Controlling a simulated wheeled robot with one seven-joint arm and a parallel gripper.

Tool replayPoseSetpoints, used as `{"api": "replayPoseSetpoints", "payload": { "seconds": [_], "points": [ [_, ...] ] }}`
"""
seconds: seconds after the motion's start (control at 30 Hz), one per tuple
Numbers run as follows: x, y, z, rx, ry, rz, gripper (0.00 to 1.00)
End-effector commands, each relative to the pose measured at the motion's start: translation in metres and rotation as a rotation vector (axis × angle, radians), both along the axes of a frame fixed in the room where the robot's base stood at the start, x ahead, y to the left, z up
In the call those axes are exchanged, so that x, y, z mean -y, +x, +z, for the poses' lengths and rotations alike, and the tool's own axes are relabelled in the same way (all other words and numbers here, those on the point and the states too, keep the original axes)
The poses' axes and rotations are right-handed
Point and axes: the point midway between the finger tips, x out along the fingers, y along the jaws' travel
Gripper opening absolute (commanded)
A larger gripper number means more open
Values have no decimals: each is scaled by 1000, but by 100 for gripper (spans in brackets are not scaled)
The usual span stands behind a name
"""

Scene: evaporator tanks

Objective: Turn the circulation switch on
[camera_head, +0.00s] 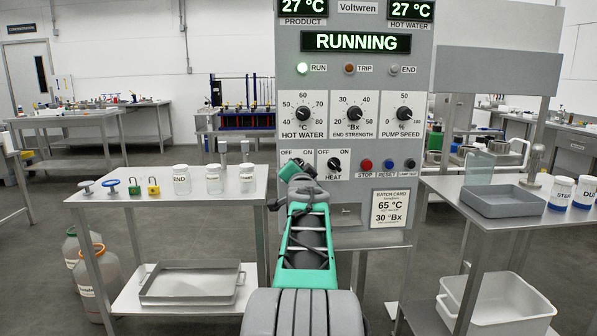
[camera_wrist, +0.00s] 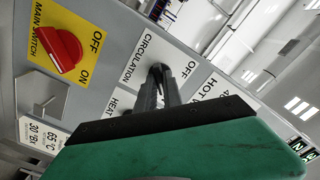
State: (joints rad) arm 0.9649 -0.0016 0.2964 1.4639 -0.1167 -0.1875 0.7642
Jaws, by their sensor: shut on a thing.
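The circulation switch sits on the grey control cabinet (camera_head: 427,190), left of the heat switch (camera_head: 334,164). In the wrist view the white CIRCULATION label (camera_wrist: 140,58) with OFF beside it is readable. My gripper (camera_wrist: 160,76) is shut on the dark circulation knob, its narrow fingers meeting at the label. In the head view my gripper (camera_head: 297,170) and arm cover the knob, and only OFF and ON show above it. The knob's exact angle is hidden by the fingers.
Hot water (camera_head: 303,113), end strength and pump speed dials are above. Stop (camera_head: 365,164) and other buttons are right. Tables (camera_head: 240,184) stand on both sides. The display reads RUNNING.

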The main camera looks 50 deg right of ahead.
Motion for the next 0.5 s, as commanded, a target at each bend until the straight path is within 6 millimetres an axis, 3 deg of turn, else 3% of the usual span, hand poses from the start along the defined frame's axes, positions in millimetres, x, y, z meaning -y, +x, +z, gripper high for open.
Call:
{"api": "replayPoseSetpoints", "payload": {
  "seconds": [0.47, 0.5],
  "points": [
    [-1, 1, -3, 9, 15, 3, 0],
    [-1, 1, -3, 9, 15, 3, 12]
  ]
}}
